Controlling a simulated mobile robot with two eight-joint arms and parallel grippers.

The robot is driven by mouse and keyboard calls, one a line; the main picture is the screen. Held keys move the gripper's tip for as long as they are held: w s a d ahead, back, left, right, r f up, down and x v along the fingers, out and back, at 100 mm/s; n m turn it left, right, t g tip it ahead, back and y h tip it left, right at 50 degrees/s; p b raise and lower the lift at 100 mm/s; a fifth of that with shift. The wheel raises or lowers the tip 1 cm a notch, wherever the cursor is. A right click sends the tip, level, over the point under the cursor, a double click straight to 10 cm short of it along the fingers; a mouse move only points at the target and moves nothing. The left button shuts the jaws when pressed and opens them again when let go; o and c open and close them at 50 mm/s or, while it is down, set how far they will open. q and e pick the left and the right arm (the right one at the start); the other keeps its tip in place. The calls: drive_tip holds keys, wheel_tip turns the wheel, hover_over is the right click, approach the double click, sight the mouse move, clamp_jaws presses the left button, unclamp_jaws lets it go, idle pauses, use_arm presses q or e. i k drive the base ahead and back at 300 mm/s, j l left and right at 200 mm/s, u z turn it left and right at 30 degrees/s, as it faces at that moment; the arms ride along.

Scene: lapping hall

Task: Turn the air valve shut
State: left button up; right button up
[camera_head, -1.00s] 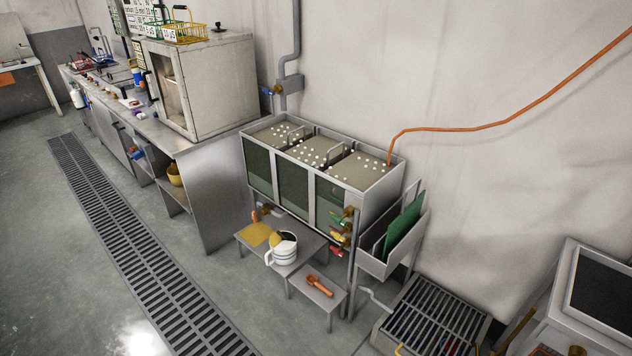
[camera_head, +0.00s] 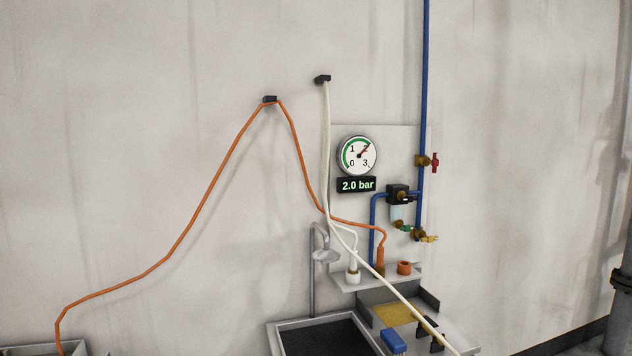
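A brass valve with a red handle (camera_head: 435,162) sits on this pipe at mid height; the red handle looks upright, roughly in line with the pipe. Lower down is another brass valve with a yellow handle (camera_head: 429,238). A small green handle (camera_head: 406,229) is beside it, under the filter unit (camera_head: 398,205). A round gauge (camera_head: 358,156) has its needle near 2, and the display (camera_head: 356,185) reads 2.0 bar. Which valve is the air valve is not labelled. Neither gripper shows.
An orange hose (camera_head: 195,215) and a white hose (camera_head: 328,150) hang from wall hooks. A shelf (camera_head: 345,282) holds fittings. Below are a dark-topped basin (camera_head: 325,338) and a bench with a blue item (camera_head: 393,342). The wall right of the pipe is clear.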

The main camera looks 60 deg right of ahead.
sight(434, 162)
drive_tip(key=z, duration=2.25)
drive_tip(key=i+l, duration=0.2)
